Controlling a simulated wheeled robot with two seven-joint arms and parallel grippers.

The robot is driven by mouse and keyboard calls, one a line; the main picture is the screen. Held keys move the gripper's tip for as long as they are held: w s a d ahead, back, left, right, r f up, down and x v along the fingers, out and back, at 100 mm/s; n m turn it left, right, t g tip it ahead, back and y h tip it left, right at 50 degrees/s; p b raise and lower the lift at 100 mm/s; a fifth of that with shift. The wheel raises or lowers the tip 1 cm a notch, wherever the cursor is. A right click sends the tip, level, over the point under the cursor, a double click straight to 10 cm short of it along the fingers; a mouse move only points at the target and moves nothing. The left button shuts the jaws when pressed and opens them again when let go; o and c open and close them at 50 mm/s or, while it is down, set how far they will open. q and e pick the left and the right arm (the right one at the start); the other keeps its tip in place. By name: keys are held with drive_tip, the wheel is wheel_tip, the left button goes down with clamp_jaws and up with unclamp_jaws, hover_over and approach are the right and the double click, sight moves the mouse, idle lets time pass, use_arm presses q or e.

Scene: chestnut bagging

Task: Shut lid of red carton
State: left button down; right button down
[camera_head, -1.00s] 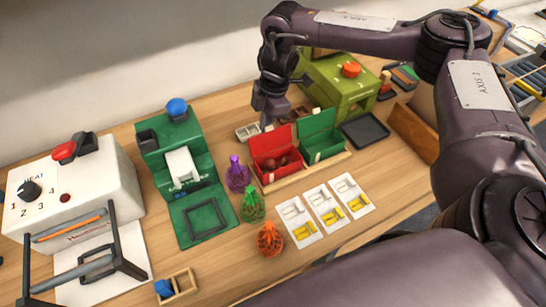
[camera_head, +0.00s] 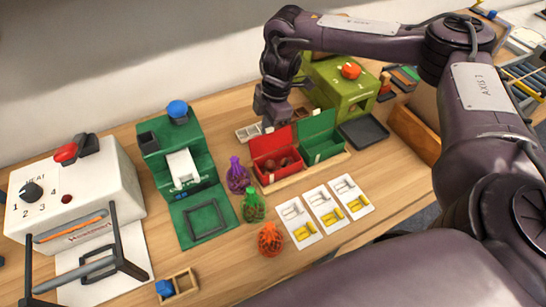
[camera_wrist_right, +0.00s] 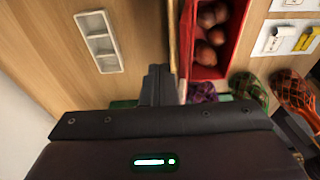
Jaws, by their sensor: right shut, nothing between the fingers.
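The red carton (camera_head: 264,178) stands in a wooden tray with chestnuts inside, its red lid (camera_head: 271,142) raised at the back. Its open top and chestnuts also show in the right wrist view (camera_wrist_right: 222,68). My right gripper (camera_head: 267,125) is shut and empty, pointing down just behind the raised lid. In the wrist view its fingers (camera_wrist_right: 158,84) are beside the carton's left side; whether they touch the lid I cannot tell. My left gripper is not in view.
A green carton (camera_head: 322,153) with its lid up stands right of the red one. A pale compartment tray (camera_head: 248,132) lies behind. A green machine (camera_head: 345,88) stands behind right.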

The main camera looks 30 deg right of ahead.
sight(270, 145)
drive_tip(key=shift+s+a+p, duration=0.1)
drive_tip(key=shift+s+p, duration=0.8)
drive_tip(key=shift+s, duration=0.7)
wheel_tip(270, 145, up, 7)
drive_tip(key=p, duration=0.7)
